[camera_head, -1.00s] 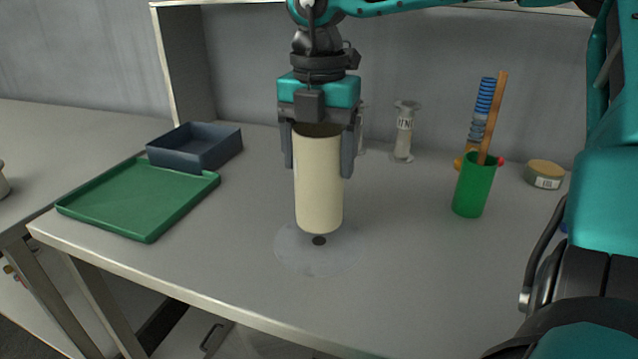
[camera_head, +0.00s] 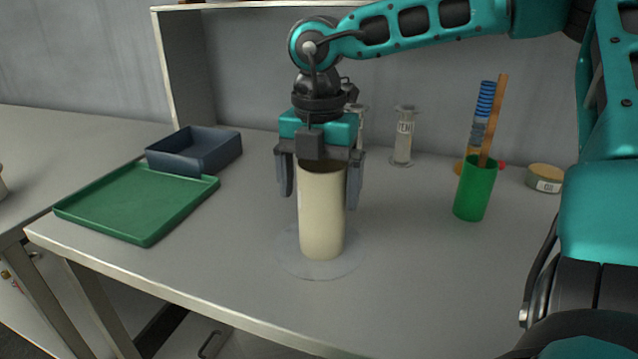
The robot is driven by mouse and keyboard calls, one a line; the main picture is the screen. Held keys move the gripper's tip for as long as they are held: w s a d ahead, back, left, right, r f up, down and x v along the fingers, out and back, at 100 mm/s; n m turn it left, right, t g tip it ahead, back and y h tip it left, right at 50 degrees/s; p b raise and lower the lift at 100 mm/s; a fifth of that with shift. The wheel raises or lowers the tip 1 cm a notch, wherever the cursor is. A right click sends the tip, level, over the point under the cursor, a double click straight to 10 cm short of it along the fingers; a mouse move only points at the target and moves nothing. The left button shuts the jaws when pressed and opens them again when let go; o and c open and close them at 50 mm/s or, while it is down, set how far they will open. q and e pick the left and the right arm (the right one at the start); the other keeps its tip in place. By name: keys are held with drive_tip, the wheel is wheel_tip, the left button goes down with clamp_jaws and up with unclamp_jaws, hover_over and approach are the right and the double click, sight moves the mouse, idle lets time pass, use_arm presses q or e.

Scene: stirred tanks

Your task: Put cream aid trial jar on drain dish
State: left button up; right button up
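The cream aid trial jar (camera_head: 322,215) is a tall cream cylinder with an open, dark top. It stands upright on the drain dish (camera_head: 289,262), a thin, translucent round disc on the grey table. The jar covers the middle of the dish. My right gripper (camera_head: 320,188) points straight down over the jar, with one finger on each side of its upper part. The fingers are spread, with a narrow gap showing at the left of the jar; the gap at the right is hard to judge. My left gripper is not in view.
A green tray (camera_head: 135,205) and a dark blue bin (camera_head: 205,150) are at left. A green cup (camera_head: 474,190) with sticks, a round tin (camera_head: 544,178) and a clear labelled cylinder (camera_head: 403,137) stand right and behind. Another clear cylinder is partly hidden behind my gripper.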

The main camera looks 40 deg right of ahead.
drive_tip(key=shift+r, duration=0.2)
wheel_tip(320, 180, up, 12)
drive_tip(key=p, duration=0.2)
idle(0.3)
idle(0.4)
